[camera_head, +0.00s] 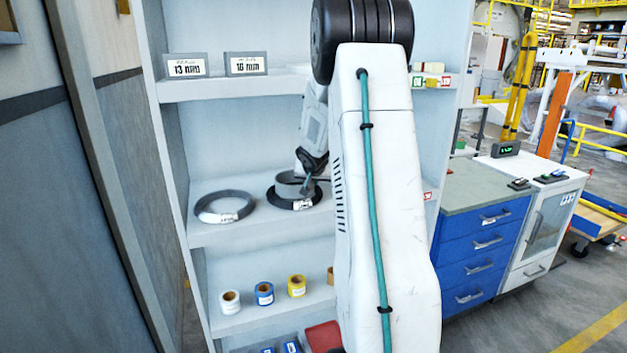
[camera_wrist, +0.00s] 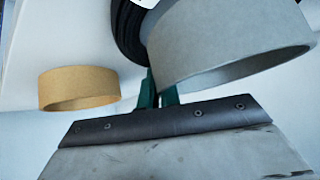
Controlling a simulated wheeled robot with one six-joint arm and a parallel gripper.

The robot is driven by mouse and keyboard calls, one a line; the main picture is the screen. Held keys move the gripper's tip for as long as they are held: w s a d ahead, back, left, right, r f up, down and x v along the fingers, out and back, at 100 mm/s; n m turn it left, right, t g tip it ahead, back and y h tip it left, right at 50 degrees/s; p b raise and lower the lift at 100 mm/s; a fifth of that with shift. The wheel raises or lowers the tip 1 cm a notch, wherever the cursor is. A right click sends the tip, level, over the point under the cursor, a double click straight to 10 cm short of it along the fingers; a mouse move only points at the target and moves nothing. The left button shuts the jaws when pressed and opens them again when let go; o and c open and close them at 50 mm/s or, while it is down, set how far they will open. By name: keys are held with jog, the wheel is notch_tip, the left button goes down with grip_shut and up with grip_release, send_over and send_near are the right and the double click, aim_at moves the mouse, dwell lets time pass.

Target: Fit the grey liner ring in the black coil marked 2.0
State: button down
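The grey liner ring (camera_head: 288,184) shows at the black coil (camera_head: 279,201) on the middle shelf. I cannot tell whether it is seated in the coil's opening or just above it. The coil's white label is too small to read. My gripper (camera_head: 308,186) is at the ring's right side. In the wrist view, the teal fingers of my gripper (camera_wrist: 158,88) close on the near wall of the grey liner ring (camera_wrist: 235,62), which looks tilted. Part of the black coil (camera_wrist: 127,30) shows behind it. The coil's opening is mostly hidden.
A grey coil (camera_head: 201,212) lies on the same shelf to the left. A tan ring (camera_wrist: 75,90) stands apart from my fingers in the wrist view. Small rolls, including a blue one (camera_head: 264,293), sit on the shelf below. The shelf's left wall (camera_head: 172,150) bounds the space.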

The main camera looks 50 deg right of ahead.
jog(key=shift+f, duration=0.45)
jog(key=c, duration=1.5)
grip_release()
jog(key=shift+a, duration=0.1)
jog(key=shift+c, duration=0.2)
jog(key=shift+s+f, duration=0.1)
jog(key=v, duration=0.8)
